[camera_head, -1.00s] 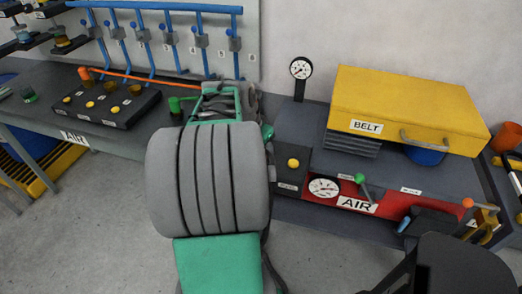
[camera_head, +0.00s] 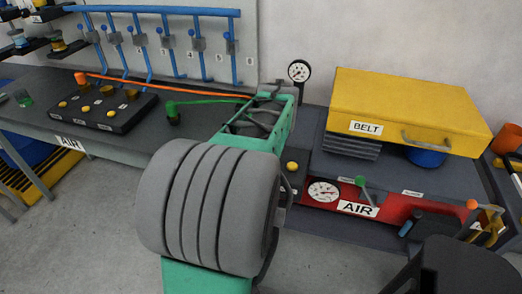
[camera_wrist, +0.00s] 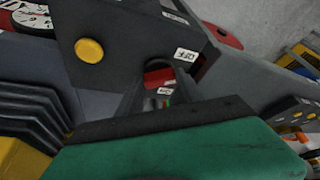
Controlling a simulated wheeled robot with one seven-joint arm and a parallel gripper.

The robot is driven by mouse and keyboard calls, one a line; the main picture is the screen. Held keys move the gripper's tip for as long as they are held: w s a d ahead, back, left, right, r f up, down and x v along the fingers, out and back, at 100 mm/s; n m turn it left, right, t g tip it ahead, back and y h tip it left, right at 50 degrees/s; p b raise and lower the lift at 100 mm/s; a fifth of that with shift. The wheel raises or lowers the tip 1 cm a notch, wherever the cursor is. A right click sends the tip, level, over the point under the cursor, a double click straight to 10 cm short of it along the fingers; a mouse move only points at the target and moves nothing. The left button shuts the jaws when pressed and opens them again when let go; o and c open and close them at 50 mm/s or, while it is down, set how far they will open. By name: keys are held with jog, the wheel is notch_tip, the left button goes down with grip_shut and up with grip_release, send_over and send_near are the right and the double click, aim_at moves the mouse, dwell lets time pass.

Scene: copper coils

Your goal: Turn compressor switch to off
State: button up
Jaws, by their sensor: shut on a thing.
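In the wrist view, the compressor switch box (camera_wrist: 95,20) is dark grey with a round yellow button (camera_wrist: 89,51) and a white OFF label (camera_wrist: 187,55). My gripper (camera_wrist: 165,66) reaches in right beside that label and is shut on the compressor switch, whose shape is mostly hidden by the fingers. A red patch and a small white label show between the fingers. In the head view, the yellow button (camera_head: 292,166) shows just right of my arm, and my arm hides most of the box and my gripper.
A red AIR panel (camera_head: 395,206) with a gauge (camera_head: 323,191) and a green-tipped lever (camera_head: 362,183) lies to the right. A yellow BELT case (camera_head: 405,108) stands behind it. A dark button box (camera_head: 105,108) and blue pipes (camera_head: 155,10) are at the left.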

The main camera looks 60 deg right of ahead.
jog(key=shift+d+r+n+y, duration=0.1)
jog(key=shift+n+y, duration=0.2)
jog(key=shift+n, duration=0.6)
jog(key=shift+t, duration=0.3)
jog(key=o, duration=1.4)
jog(key=v, duration=0.7)
jog(key=shift+s+r, duration=0.15)
jog(key=shift+r, duration=0.2)
